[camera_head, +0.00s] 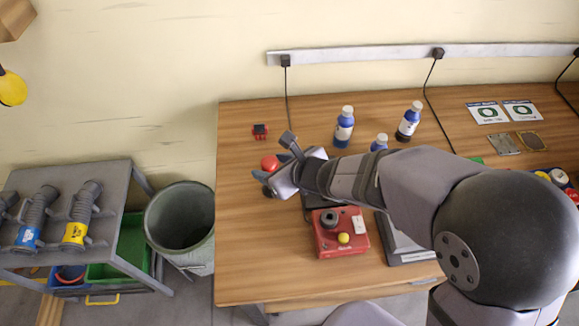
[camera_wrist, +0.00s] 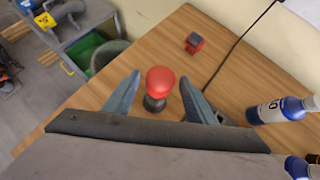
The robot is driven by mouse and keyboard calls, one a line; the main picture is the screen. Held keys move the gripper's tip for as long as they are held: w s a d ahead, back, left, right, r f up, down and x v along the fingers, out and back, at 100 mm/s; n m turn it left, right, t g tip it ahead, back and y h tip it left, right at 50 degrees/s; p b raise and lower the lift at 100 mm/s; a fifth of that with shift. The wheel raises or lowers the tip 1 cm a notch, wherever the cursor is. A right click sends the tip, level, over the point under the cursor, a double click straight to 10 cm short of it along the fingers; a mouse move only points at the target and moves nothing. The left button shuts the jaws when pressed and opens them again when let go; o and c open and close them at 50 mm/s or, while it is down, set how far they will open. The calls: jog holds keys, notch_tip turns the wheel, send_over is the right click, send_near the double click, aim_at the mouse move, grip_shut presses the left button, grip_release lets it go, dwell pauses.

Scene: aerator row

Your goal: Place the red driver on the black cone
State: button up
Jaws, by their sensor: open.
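A rounded red knob (camera_wrist: 161,79) with a dark lower part (camera_wrist: 153,104) stands on the wooden table; I take it for the red driver. In the head view its red top (camera_head: 270,162) shows beside my gripper (camera_head: 277,160). In the wrist view my gripper (camera_wrist: 160,76) is open, with one finger on each side of the red knob and gaps showing on both sides. I cannot tell whether the dark lower part is the driver's own or the black cone under it. No separate black cone is clear in either view.
A small red and black block (camera_head: 260,132) lies towards the back left. Blue bottles (camera_head: 344,127) stand at the back. A red box (camera_head: 340,244) with a yellow button is near the front. A bin (camera_head: 181,217) stands left of the table. The left front tabletop is clear.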

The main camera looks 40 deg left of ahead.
jog(key=p+v, duration=0.2)
jog(key=v, duration=0.9)
jog(key=shift+f, duration=0.1)
jog(key=w+d+f+m+t+h, duration=0.1)
jog(key=d+m, duration=0.3)
jog(key=m, duration=0.4)
jog(key=w+d+f+m+t+h, duration=0.1)
jog(key=w+d+f+m+h, duration=0.1)
jog(key=m, duration=0.7)
jog(key=w+d+f+m+t+h, duration=0.1)
jog(key=w+d+f+m+h, duration=0.1)
jog(key=d+m, duration=0.5)
jog(key=shift+w+f+m+h, duration=0.35)
jog(key=shift+w+m+h, duration=0.3)
jog(key=shift+m, duration=0.55)
jog(key=s+d+f+m+g+h, duration=0.1)
jog(key=s+d+m+g+h, duration=0.2)
jog(key=d+m, duration=0.55)
jog(key=s+d+f+m+g+h, duration=0.1)
jog(key=s+d+m+g, duration=0.1)
jog(key=s+d+m, duration=0.6)
jog(key=w+d+r+m+y, duration=0.1)
jog(key=w+d+m, duration=0.5)
jog(key=d+m, duration=0.3)
jog(key=shift+w+d, duration=0.2)
jog(key=shift+d, duration=0.05)
